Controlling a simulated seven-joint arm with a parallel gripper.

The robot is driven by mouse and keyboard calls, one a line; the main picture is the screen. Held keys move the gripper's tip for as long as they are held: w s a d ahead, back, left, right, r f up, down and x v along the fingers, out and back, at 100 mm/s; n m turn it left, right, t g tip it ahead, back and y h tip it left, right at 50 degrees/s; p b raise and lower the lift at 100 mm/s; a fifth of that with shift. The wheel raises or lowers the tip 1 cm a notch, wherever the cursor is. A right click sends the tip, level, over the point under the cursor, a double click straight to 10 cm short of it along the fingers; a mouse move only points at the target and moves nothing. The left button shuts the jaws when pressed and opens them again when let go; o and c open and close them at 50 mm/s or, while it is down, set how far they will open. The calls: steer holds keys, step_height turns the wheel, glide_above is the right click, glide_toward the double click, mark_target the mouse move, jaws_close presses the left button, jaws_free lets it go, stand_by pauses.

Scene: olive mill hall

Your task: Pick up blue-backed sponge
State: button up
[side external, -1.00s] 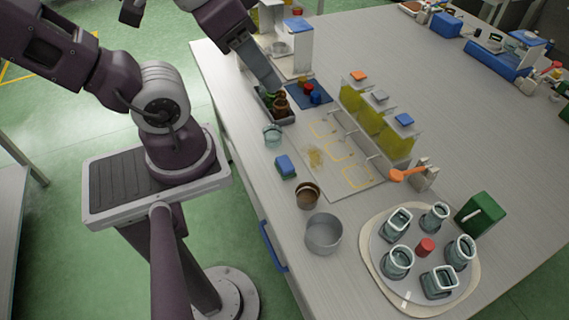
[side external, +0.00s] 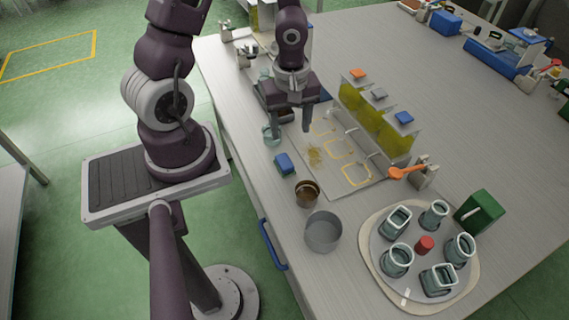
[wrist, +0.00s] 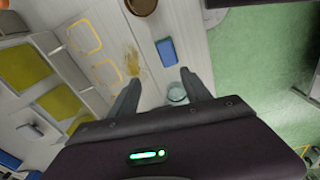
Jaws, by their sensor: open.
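The blue-backed sponge (side external: 284,163) lies on the table near its left edge, between a glass jar and a brown bowl. It also shows in the wrist view (wrist: 166,52), blue side up, ahead of the fingertips. My gripper (side external: 291,140) is open and empty above the table, behind the sponge and apart from it. In the wrist view its two fingers (wrist: 160,76) point toward the sponge, with the clear glass jar (wrist: 177,95) seen between them.
A brown bowl (side external: 307,193) and a metal pot (side external: 323,231) stand in front of the sponge. A pale board (side external: 362,187) with yellow outlines and a brown spill lies to the right. Oil dispensers (side external: 388,130) stand behind it. A round tray (side external: 405,296) holds several jars.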

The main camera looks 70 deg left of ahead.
mark_target(284, 161)
steer(key=shift+n+h, duration=0.3)
steer(key=shift+n, duration=0.5)
steer(key=f, duration=0.3)
steer(key=s+f, duration=0.1)
steer(key=f, duration=0.5)
steer(key=shift+s+d, duration=0.25)
steer(key=shift+s, duration=0.15)
steer(key=shift+f, duration=0.4)
jaws_close()
